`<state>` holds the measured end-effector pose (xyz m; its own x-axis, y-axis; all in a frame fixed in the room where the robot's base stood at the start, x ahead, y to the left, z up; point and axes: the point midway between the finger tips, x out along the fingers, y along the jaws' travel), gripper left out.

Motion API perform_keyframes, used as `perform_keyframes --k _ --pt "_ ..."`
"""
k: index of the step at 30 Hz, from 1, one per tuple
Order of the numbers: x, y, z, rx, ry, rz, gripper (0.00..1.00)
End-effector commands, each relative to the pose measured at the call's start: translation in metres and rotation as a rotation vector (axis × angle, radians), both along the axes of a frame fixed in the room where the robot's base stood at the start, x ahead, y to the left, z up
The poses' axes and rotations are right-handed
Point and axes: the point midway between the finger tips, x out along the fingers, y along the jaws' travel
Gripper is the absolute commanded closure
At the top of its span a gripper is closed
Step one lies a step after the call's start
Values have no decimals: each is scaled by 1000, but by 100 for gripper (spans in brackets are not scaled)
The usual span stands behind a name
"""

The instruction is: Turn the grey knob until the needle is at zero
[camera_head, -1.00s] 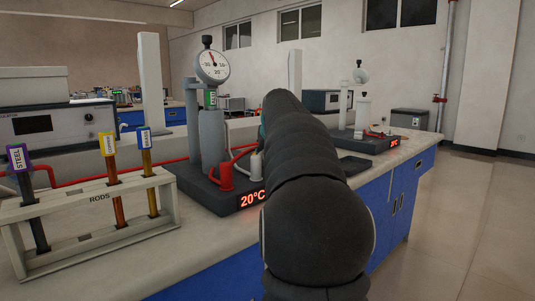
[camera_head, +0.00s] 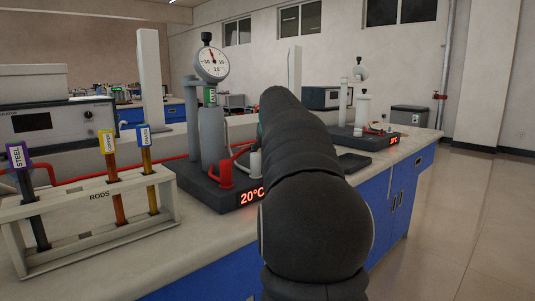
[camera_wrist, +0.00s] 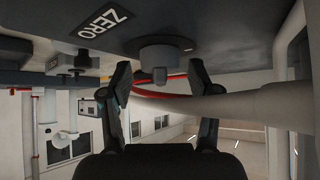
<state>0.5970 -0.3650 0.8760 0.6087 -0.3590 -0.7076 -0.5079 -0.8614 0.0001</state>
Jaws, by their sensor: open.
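The grey knob (camera_wrist: 160,58) shows in the wrist view, with a narrow tab on its face and a ZERO label (camera_wrist: 100,24) beside it. My gripper (camera_wrist: 160,84) is open, its fingers on either side of the knob's tab; I cannot tell whether they touch it. In the head view my arm hides the knob and gripper. The dial gauge (camera_head: 219,71) stands on a grey post. Its needle (camera_head: 211,55) points almost straight up, leaning slightly left; the marks near its tip are too small to read.
The dark base (camera_head: 205,191) shows a red 20°C display (camera_head: 252,197). A rod rack (camera_head: 95,220) with steel, copper and another labelled rod stands at left. Red tubing (camera_head: 95,178) runs along the bench. A second gauge setup (camera_head: 361,115) stands behind at right.

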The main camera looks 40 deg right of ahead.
Motion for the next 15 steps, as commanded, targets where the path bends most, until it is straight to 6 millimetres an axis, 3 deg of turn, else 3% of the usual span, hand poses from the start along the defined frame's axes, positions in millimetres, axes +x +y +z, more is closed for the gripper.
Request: perform_keyframes --k 5,15 --pt "-8 5 11 -2 -3 0 39" --pt "-48 27 56 -2 -3 -1 39"
